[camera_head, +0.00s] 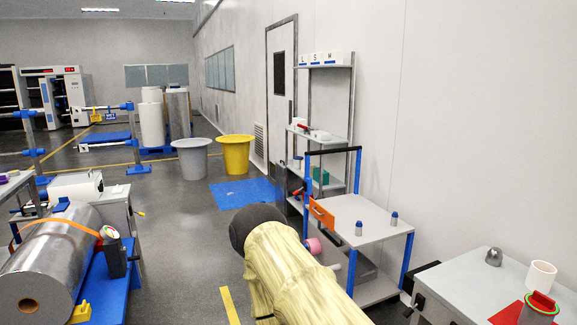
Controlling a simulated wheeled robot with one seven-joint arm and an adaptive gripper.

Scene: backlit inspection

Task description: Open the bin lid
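A grey round bin (190,160) stands on the floor left of a yellow round bin (236,158), both in the middle distance. My arm, in a pale yellow sleeve with a dark rounded end, rises from the bottom centre. My gripper does not show in this view. The bins are well beyond my arm, and nothing of mine touches them.
A blue mat (245,193) lies in front of the bins. A grey cart (360,220) with blue posts stands right of my arm, before a shelf rack (345,100). A large silver roll (52,262) lies at left. The floor between is clear.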

